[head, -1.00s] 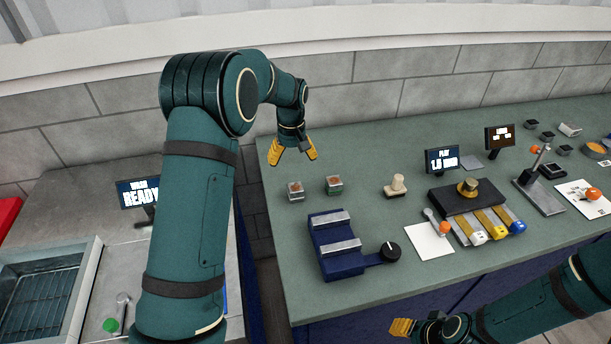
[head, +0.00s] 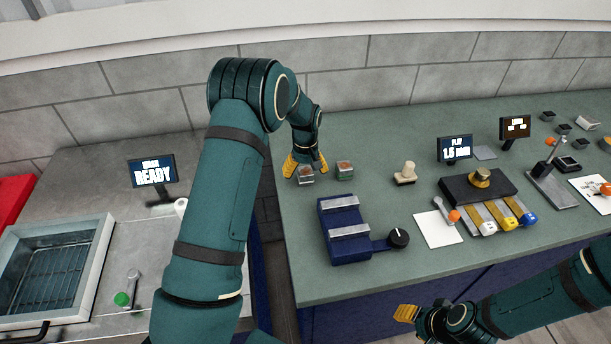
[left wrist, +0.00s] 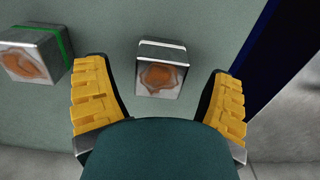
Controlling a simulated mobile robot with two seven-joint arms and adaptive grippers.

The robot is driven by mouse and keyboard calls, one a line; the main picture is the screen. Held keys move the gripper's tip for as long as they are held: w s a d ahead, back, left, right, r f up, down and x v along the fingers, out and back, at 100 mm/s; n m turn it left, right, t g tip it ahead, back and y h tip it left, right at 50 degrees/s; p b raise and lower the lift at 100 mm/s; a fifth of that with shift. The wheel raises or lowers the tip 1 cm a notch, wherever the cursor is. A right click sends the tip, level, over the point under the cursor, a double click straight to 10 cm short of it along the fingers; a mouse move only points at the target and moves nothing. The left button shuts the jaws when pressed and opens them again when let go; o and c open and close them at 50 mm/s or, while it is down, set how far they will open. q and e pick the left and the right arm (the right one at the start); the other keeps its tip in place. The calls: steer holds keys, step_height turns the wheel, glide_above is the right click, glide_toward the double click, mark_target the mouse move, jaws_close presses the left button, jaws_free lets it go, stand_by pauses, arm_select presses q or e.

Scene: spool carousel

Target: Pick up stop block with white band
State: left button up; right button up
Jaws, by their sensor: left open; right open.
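The stop block with white band (head: 306,175) is a small grey block with an orange-brown face, on the green bench near its left end. In the left wrist view the block (left wrist: 161,72) shows a pale band and lies between and slightly beyond the fingers. My left gripper (head: 306,169) is open just above it; its yellow fingers (left wrist: 158,100) stand on both sides, apart from the block. A similar block with green band (head: 345,169) sits to its right, and it also shows in the left wrist view (left wrist: 35,55). My right gripper (head: 406,314) is open at the lower front, away from the blocks.
A blue fixture (head: 343,230) with two metal bars and a black knob stands in front of the blocks. A cream stamp-like piece (head: 405,173) stands to their right. The bench's left edge is close to the white-banded block. A sink (head: 55,275) is at far left.

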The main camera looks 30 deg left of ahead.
arm_select(q)
step_height(320, 180, down, 2)
steer(key=shift+f, duration=0.2)
steer(key=c, duration=1.4)
steer(key=shift+r, duration=0.1)
steer(key=shift+r, duration=0.1)
